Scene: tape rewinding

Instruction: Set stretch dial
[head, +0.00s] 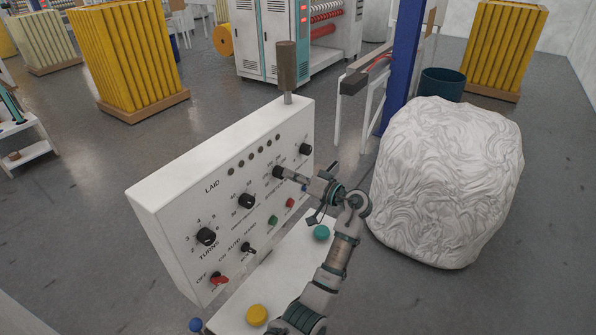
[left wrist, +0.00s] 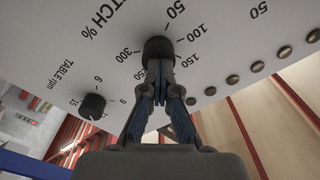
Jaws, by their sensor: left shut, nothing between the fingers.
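The stretch dial is a round black knob (left wrist: 158,47) on the white control panel (head: 160,207). In the left wrist view, its scale reads 50, 100, 150 and 300, beside lettering ending in "TCH %". In the head view the knob (head: 277,172) sits right at the fingertips. My left gripper (head: 285,174) is shut with nothing between its fingers. In the left wrist view its fingertips (left wrist: 159,70) meet the knob's near edge and partly hide it. I cannot tell which number the knob points to. My right gripper is out of view.
A table-speed dial (left wrist: 93,106) is beside the stretch dial. The turns dial (head: 205,236) and a red switch (head: 218,279) are further left. Green (head: 321,232) and yellow (head: 256,314) buttons are on the lower ledge. A white wrapped bale (head: 445,180) stands right of my arm.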

